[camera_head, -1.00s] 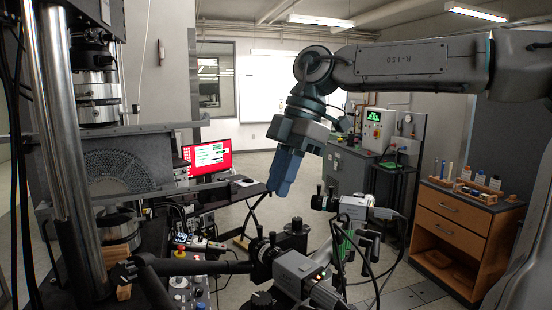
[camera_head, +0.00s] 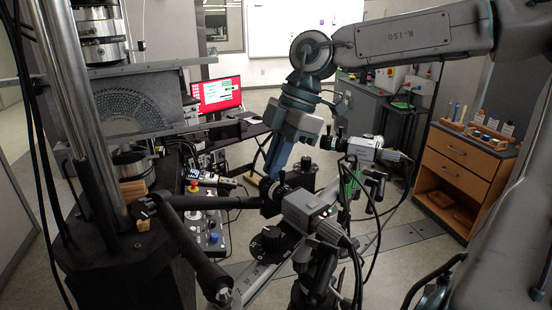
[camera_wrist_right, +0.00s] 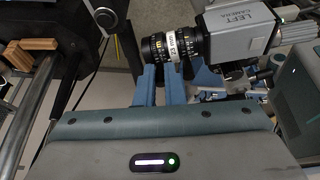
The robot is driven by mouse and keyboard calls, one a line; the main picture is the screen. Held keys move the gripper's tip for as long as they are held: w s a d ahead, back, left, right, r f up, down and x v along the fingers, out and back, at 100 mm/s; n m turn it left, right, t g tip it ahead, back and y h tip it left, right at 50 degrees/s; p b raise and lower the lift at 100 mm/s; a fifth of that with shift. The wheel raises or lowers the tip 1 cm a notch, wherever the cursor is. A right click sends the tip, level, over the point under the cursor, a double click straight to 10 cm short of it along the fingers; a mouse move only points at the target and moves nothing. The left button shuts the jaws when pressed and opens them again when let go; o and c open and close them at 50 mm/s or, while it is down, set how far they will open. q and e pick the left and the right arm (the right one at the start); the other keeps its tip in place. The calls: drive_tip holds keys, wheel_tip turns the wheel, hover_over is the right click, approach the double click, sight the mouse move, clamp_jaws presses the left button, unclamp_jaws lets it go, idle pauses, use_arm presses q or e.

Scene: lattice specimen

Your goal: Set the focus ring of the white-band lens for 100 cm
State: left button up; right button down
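A black ribbed lens with a white band (camera_wrist_right: 172,47) marked in mm is fitted to a grey camera labelled LEFT CAMERA (camera_wrist_right: 236,28) in the right wrist view. My right gripper (camera_wrist_right: 162,72) has two blue fingers with a gap between them, pointing at the underside of the lens. The lens crosses the view at their tips; I cannot tell whether they touch it. In the head view my right gripper (camera_head: 272,172) points down by the nearer camera's lens (camera_head: 274,193). The band and ring markings are unreadable there. My left gripper is not in view.
A second grey camera (camera_head: 362,149) stands behind, with cables hanging down. A testing machine with steel columns (camera_head: 75,90) fills the left. A wooden drawer cabinet (camera_head: 463,170) stands at the right.

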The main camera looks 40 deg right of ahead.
drive_tip(key=y+b, duration=0.1)
drive_tip(key=d+y+b, duration=0.1)
drive_tip(key=b, duration=0.1)
drive_tip(key=y+b, duration=0.1)
drive_tip(key=b, duration=0.1)
drive_tip(key=shift+s+d+f, duration=0.1)
drive_tip(key=shift+d+f, duration=0.15)
drive_tip(key=shift+d, duration=0.05)
drive_tip(key=y+b, duration=0.1)
drive_tip(key=b, duration=0.1)
drive_tip(key=d+y+b, duration=0.1)
drive_tip(key=y+b, duration=0.1)
drive_tip(key=b, duration=0.1)
drive_tip(key=shift+d+f+t+b, duration=0.1)
drive_tip(key=shift+f+t+b, duration=0.2)
drive_tip(key=shift+f, duration=0.1)
drive_tip(key=c, duration=1.5)
unclamp_jaws()
